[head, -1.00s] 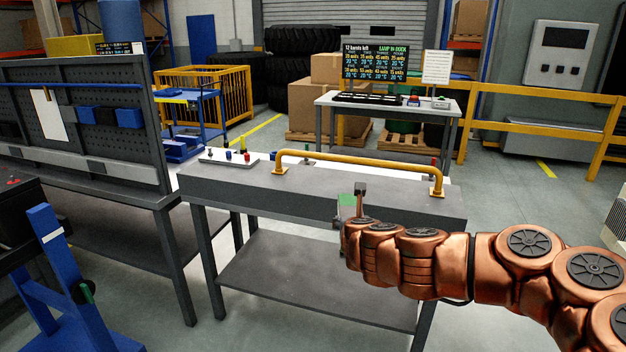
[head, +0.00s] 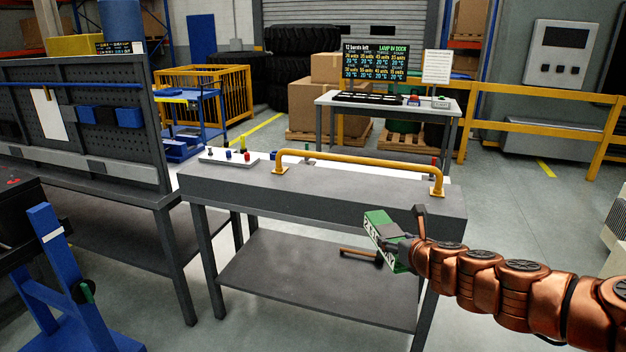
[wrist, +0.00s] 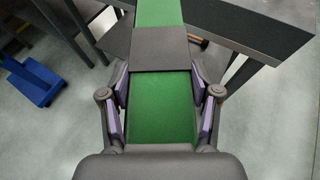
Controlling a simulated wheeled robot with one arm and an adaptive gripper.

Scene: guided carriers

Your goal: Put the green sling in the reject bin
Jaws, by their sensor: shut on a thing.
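The green sling (head: 378,220), with a white marked label along its side, is held out in front of the near bench in the head view. My gripper (head: 405,248) is shut on it. In the wrist view the green sling (wrist: 162,105) lies between both fingers, with a dark band across it, and runs out past the top edge. It appears clear of the bench. I cannot pick out a reject bin in these views.
The near bench (head: 230,192) has a yellow rail (head: 350,159) on top and a lower shelf with a wooden-handled tool (head: 358,254). A blue stand (head: 55,265) is at left. A yellow cage (head: 232,95) and a screen table (head: 385,104) stand behind. Floor at right is open.

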